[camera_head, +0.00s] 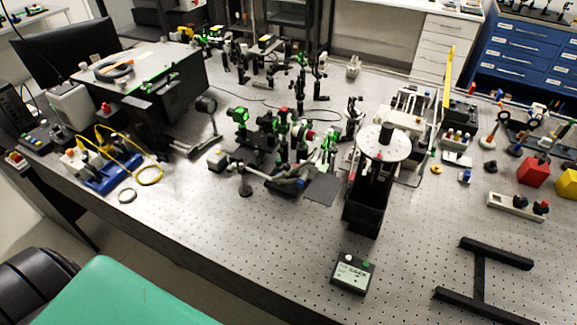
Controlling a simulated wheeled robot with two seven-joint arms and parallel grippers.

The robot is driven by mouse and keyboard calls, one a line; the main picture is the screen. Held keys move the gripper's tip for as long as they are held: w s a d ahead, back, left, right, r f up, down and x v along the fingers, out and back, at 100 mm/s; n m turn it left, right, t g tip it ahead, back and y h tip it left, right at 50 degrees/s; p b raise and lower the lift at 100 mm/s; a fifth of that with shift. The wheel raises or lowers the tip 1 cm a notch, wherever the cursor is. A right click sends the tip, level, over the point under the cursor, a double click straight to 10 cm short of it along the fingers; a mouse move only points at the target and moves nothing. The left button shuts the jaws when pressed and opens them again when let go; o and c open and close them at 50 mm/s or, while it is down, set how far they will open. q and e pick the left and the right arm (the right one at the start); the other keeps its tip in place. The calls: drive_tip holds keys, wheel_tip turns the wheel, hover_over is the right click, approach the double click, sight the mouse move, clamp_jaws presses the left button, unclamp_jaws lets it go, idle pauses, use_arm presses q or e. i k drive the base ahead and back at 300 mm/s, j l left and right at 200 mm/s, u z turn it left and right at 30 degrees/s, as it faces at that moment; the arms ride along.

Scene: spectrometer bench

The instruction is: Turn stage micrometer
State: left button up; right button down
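I cannot single out the stage micrometer with certainty at this size. A dense cluster of small optical mounts and stages (283,135), with green and red parts, stands mid-bench. A black upright unit with a round white disc (385,143) on top stands to its right. Neither of my grippers shows in the head view, so nothing is seen held or touched.
The perforated metal bench (240,265) is clear along its front edge. A small box with a display (352,273) sits near the front. A black H-shaped frame (480,283) lies at right, near red (533,172) and yellow blocks. A green surface (125,295) fills the lower left.

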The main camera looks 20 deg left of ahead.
sight(230, 168)
drive_tip(key=j+z, duration=0.45)
drive_tip(key=k+j+z, duration=0.15)
drive_tip(key=z, duration=0.35)
drive_tip(key=k+j+z, duration=0.15)
drive_tip(key=j+z, duration=0.3)
drive_tip(key=k+j+z, duration=0.2)
drive_tip(key=z, duration=0.25)
